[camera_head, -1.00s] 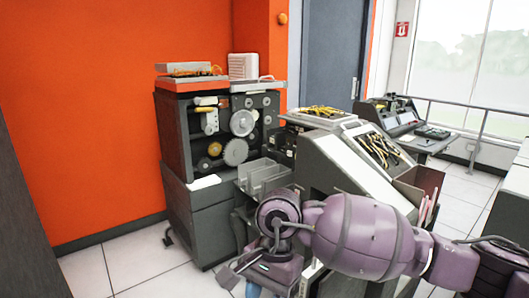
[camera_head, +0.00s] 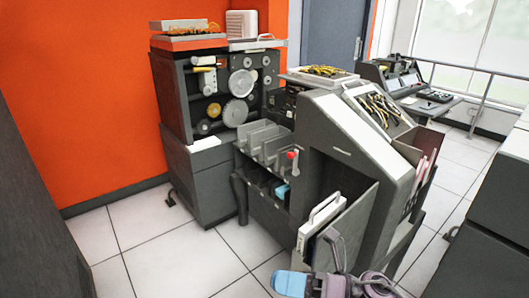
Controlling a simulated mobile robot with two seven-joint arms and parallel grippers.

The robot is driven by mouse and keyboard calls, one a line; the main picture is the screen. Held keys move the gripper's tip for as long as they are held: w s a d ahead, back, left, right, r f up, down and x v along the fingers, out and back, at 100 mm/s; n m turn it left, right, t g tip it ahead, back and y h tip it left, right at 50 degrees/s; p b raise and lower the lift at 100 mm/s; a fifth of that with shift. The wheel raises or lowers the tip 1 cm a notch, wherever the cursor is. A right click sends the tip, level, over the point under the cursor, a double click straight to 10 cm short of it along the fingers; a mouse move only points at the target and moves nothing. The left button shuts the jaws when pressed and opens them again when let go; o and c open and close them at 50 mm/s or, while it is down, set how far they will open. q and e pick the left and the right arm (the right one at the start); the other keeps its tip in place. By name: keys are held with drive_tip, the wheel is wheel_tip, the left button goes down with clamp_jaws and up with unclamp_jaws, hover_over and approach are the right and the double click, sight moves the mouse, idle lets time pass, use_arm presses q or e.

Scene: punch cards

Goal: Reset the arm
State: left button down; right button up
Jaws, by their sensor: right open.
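My right arm enters low at the bottom edge, with purple and blue parts showing. My right gripper (camera_head: 337,258) is open, near the bottom centre, in front of the card machine (camera_head: 360,150). Its fingers are partly cut off and blend with the dark panel behind, so I cannot tell if they touch it. I see nothing held between them. My left gripper is not in view.
A white handled case (camera_head: 318,222) stands in the machine's lower opening beside the gripper. A grey slotted rack (camera_head: 265,143) and a dark reel cabinet (camera_head: 205,180) stand to the left. Tiled floor (camera_head: 150,250) at lower left is clear.

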drive_tip(key=s+d+f+m+t+h, duration=0.1)
drive_tip(key=d+f+m+t+h, duration=0.55)
drive_tip(key=d+m, duration=0.4)
drive_tip(key=s+d+f+m+t+h, duration=0.1)
drive_tip(key=d+f+m+t+h, duration=0.55)
drive_tip(key=m, duration=0.65)
drive_tip(key=s+d+f+m+g+h, duration=0.2)
drive_tip(key=s+d+f+m+h, duration=0.1)
drive_tip(key=s+d+f+m, duration=0.35)
drive_tip(key=s+d+f+m+g+h, duration=0.3)
drive_tip(key=s+d+m+h, duration=0.15)
drive_tip(key=s+d, duration=0.4)
use_arm(q)
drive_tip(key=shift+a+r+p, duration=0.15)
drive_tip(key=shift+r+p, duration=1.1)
drive_tip(key=shift+p, duration=0.35)
use_arm(e)
drive_tip(key=w+a+r+m+t, duration=0.1)
drive_tip(key=a+m, duration=0.5)
drive_tip(key=a, duration=0.2)
drive_tip(key=shift+w+a+r, duration=0.15)
drive_tip(key=shift+w+r, duration=0.05)
drive_tip(key=shift+r, duration=0.1)
